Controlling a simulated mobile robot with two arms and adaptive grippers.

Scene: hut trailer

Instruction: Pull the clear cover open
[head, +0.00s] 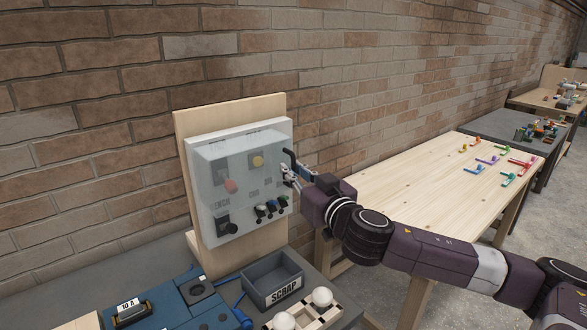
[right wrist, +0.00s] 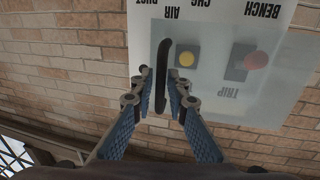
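The clear cover (head: 213,180) is a see-through sheet over a white control panel on an upright wooden board. It appears closed, with the red and yellow buttons showing through it. A black bar handle (head: 289,158) stands at its right edge; it also shows in the right wrist view (right wrist: 163,58). My right gripper (head: 287,171) is at this handle. In the right wrist view its fingers (right wrist: 160,78) are on either side of the bar, with a small gap visible, so they look open around it. My left gripper is not in view.
Below the panel are a grey SCRAP bin (head: 257,296), a blue case (head: 170,304) and a wooden tray (head: 334,316) with white balls. A brick wall (head: 90,120) stands close behind. A wooden table (head: 410,190) with small coloured parts lies to the right.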

